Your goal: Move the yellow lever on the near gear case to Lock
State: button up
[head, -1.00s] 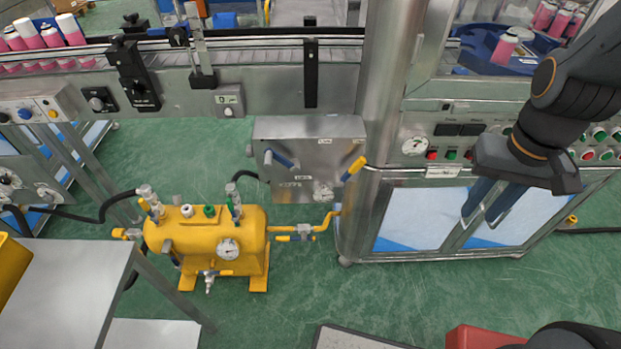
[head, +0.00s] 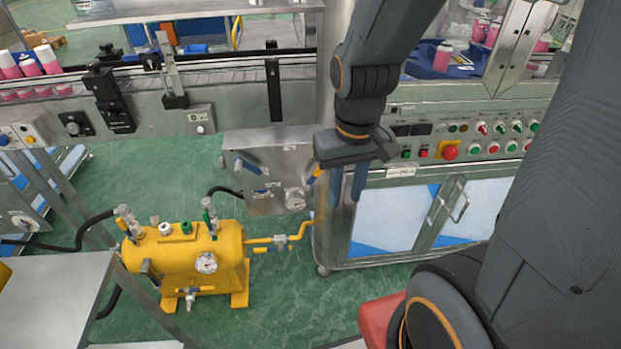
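The near gear case (head: 262,187) is a grey metal box on the machine's front, left of centre. The yellow lever (head: 317,173) is at its right edge, tilted up to the right, with a blue part at its lower end. My gripper partly hides it. The Lock marking is too small to read. My gripper (head: 348,195) points down just right of the lever in the picture. Its two blue fingers are apart with nothing between them. I cannot tell whether a finger touches the lever.
A blue-handled lever (head: 247,166) and a gauge (head: 295,199) are on the same case. A yellow tank (head: 188,255) with a pipe stands below left. A control panel with buttons (head: 450,151) is to the right. My arm blocks much of the right side.

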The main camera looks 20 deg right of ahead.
aim_at(308, 181)
jog(key=z, duration=0.65)
jog(key=k, duration=1)
jog(key=u, duration=0.35)
